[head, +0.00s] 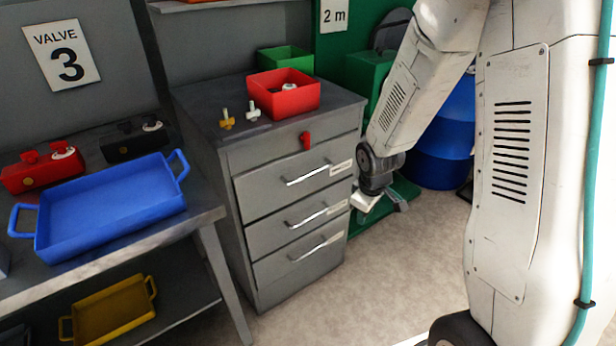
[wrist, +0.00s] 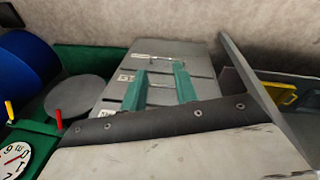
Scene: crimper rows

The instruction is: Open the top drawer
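A grey drawer cabinet (head: 238,235) stands left of my arm in the head view. Its front has three drawers, which look shut, each with a silver bar handle and a white label. The top drawer (head: 260,195) has its handle (head: 309,174) near its middle. My gripper (head: 382,206) is to the right of the cabinet, apart from the handles. In the wrist view its two teal fingers (wrist: 160,86) are spread with nothing seen between them. The cabinet front (wrist: 180,62) shows tilted beyond the fingers; which drawer is which is hard to tell there.
A red bin (head: 284,103) and two small valve-like parts sit on the cabinet top. A blue tray (head: 110,210) lies on the left bench. A blue barrel (head: 442,140) stands behind my arm. Floor before the cabinet is clear.

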